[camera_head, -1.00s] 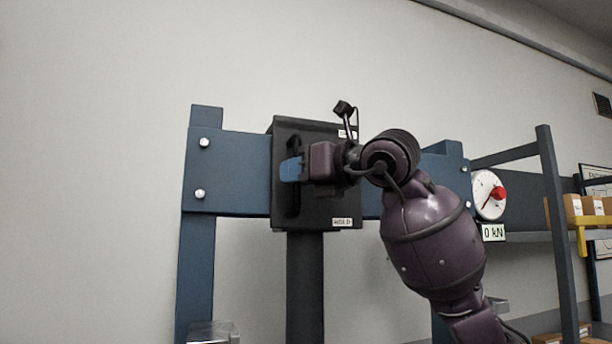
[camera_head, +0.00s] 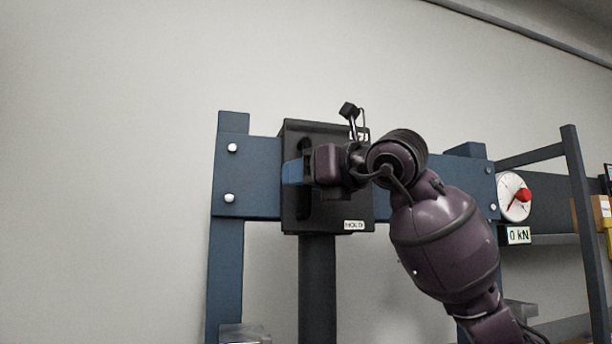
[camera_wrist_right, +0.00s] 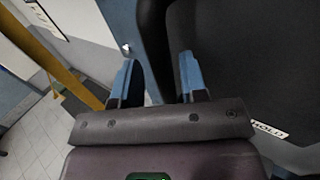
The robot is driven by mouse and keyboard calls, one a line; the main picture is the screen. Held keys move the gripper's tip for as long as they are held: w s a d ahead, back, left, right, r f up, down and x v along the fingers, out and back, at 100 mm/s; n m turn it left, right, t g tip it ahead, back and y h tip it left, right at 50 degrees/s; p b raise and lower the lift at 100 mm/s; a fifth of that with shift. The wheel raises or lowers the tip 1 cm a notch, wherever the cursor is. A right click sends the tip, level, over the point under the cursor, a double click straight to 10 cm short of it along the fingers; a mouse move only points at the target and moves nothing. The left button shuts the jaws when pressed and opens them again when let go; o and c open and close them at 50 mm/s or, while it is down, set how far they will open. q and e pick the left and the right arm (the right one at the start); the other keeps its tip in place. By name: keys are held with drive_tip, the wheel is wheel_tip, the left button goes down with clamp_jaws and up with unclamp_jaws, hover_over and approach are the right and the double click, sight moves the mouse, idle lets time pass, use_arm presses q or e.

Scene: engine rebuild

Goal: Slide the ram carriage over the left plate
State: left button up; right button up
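The ram carriage (camera_head: 335,215) is a black box on the blue crossbeam, left of the beam's middle, with a dark ram column (camera_head: 318,285) hanging below it. My right gripper (camera_head: 294,172) is at its front. My left gripper is not in view.
The blue crossbeam (camera_head: 258,178) runs between the left post (camera_head: 225,285) and a right post. A dial gauge (camera_head: 514,197) and a "0 kN" display (camera_head: 518,235) are at its right end. A shelf rack (camera_head: 585,230) stands further right. Bare beam shows left of the carriage.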

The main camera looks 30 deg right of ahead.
drive_tip(key=shift+s+d, duration=0.15)
drive_tip(key=shift+d, duration=0.05)
drive_tip(key=b+v, duration=0.2)
drive_tip(key=v, duration=0.8)
drive_tip(key=shift+s+b, duration=0.3)
drive_tip(key=shift+b, duration=0.05)
